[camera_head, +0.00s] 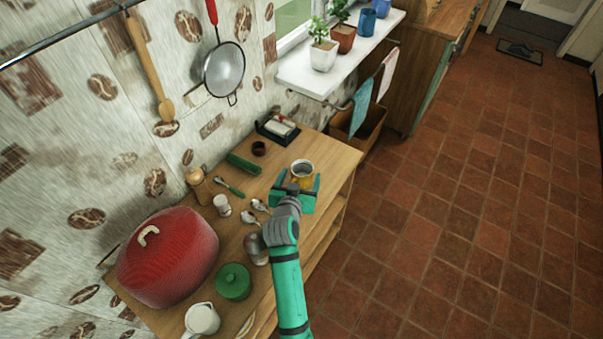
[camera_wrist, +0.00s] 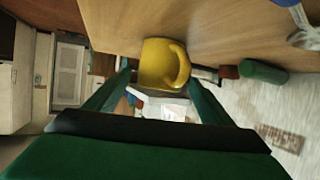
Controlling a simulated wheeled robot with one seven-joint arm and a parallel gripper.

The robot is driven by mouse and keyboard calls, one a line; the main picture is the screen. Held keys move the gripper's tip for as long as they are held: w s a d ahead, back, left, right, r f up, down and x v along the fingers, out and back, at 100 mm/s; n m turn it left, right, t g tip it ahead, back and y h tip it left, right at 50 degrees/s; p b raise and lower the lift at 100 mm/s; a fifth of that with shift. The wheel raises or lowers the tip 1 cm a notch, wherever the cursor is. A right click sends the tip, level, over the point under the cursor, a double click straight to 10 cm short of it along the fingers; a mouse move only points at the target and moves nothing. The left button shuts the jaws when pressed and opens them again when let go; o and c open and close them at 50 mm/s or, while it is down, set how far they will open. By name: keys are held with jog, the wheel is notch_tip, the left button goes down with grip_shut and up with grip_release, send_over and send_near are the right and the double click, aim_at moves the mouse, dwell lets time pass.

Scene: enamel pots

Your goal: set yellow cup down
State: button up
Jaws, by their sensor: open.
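The yellow cup (camera_head: 302,172) stands on the wooden counter (camera_head: 333,155), near its right edge. In the wrist view the yellow cup (camera_wrist: 163,64) sits between the two green fingers, its handle toward the right. My gripper (camera_head: 297,187) is at the cup, with a finger on either side. In the wrist view my gripper (camera_wrist: 160,78) is open, with gaps between the fingers and the cup. The cup's lower front is partly hidden by my gripper in the head view.
Left of my arm are spoons (camera_head: 255,209), a white shaker (camera_head: 222,205), a green lidded pot (camera_head: 233,281), a white mug (camera_head: 201,320) and a large red pot (camera_head: 167,257). A green brush (camera_head: 243,163) and a small brown bowl (camera_head: 259,148) lie behind. Open floor lies right of the counter.

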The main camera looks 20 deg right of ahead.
jog(key=v, duration=0.9)
jog(key=shift+f, duration=0.1)
